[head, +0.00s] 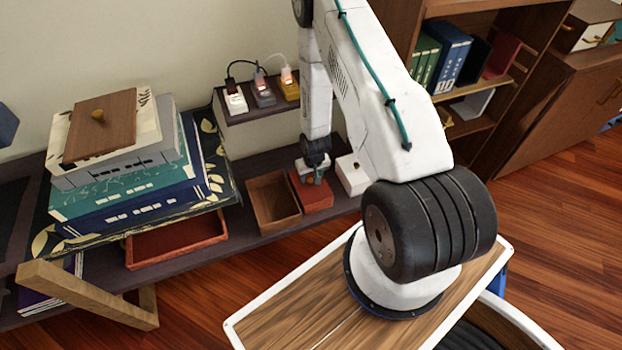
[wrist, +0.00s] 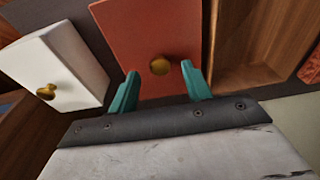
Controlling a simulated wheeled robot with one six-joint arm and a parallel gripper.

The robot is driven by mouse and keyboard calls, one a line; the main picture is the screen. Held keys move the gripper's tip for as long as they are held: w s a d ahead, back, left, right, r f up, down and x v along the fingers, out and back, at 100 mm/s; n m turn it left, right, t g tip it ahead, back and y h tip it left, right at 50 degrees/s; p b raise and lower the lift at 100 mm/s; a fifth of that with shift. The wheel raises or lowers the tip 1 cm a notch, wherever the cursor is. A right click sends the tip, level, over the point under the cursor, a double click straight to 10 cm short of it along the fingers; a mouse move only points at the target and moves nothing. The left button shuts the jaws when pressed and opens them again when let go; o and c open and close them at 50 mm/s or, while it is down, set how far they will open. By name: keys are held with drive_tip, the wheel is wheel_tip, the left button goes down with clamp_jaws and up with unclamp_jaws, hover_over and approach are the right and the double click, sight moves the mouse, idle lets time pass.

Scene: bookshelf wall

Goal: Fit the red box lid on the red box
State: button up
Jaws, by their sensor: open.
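The red box (head: 318,204) stands on the dark shelf. The red box lid (wrist: 150,30), with a round gold knob (wrist: 159,65), lies on top of it and looks flat; I cannot tell from here how exactly its edges sit. My gripper (head: 314,180) is directly over the lid, pointing down. In the wrist view my gripper (wrist: 160,72) has its teal fingers open, one on either side of the knob, with visible gaps between. The arm and fingers hide part of the lid in the head view.
An open, empty wooden box (head: 272,202) stands close beside the red box, and a white knobbed box (head: 353,175) on the other side. A book stack (head: 130,190) with a wooden lid (head: 100,125) on top stands left, by a shallow red tray (head: 175,241). Chargers sit above.

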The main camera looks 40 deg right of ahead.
sight(312, 187)
drive_tip(key=r, duration=0.5)
drive_tip(key=shift+s+a+r, duration=0.1)
drive_tip(key=shift+s+r, duration=0.05)
drive_tip(key=shift+s, duration=0.25)
